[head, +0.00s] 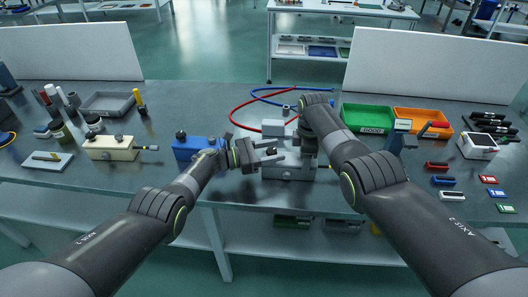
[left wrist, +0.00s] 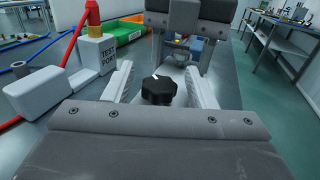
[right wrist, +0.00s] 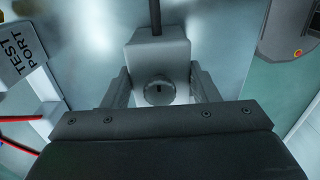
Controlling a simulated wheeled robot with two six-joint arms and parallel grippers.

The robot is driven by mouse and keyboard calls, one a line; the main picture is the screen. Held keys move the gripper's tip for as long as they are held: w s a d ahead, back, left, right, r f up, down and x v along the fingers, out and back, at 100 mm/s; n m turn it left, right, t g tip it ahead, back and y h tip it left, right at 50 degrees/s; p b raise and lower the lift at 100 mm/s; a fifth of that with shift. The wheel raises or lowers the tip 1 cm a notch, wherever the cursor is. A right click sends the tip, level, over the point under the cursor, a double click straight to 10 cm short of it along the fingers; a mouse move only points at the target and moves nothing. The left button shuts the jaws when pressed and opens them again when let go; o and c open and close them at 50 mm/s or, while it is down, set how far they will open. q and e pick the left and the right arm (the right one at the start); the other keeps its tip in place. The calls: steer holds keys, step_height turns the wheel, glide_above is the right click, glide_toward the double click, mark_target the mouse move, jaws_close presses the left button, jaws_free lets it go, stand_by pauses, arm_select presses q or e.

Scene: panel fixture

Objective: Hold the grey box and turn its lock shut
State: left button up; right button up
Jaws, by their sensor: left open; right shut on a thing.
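The grey box (head: 287,172) stands on the bench in front of both my arms. In the left wrist view a black knob with a white mark (left wrist: 158,90) lies between the fingers of my left gripper (head: 272,152), which is open, with gaps on both sides. My right gripper (right wrist: 160,84) comes down from above and is shut on a grey block of the box (right wrist: 158,50). A round grey lock face with a dark slot (right wrist: 160,91) shows between its fingers. In the head view my grippers hide part of the box.
A grey test port block (left wrist: 97,60) with red and blue hoses stands beside the box. A blue box (head: 190,148) and a cream box (head: 110,149) stand to the left. Green (head: 367,118) and orange (head: 422,122) trays lie behind at right.

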arm_select(q)
steer(key=v, duration=1.2)
steer(key=s+d+y, duration=0.1)
steer(key=s+d+g+y, duration=0.1)
steer(key=shift+s+d+f, duration=0.1)
steer(key=shift+d+f, duration=0.05)
steer(key=shift+d, duration=0.15)
steer(key=shift+s+d+n+y, duration=0.35)
steer(key=shift+s+n+y, duration=0.15)
steer(key=shift+y, duration=0.1)
steer(key=shift+s+a+r+n+t+y, duration=0.8)
steer(key=shift+s+r+n+t+y, duration=0.4)
steer(key=shift+r+n+t+y, duration=1.3)
steer(key=shift+m+h, duration=0.3)
steer(key=shift+m, duration=0.1)
steer(key=x, duration=1.1)
steer(key=shift+w+d+r, duration=0.15)
steer(key=shift+w+d, duration=0.05)
steer(key=shift+d, duration=0.15)
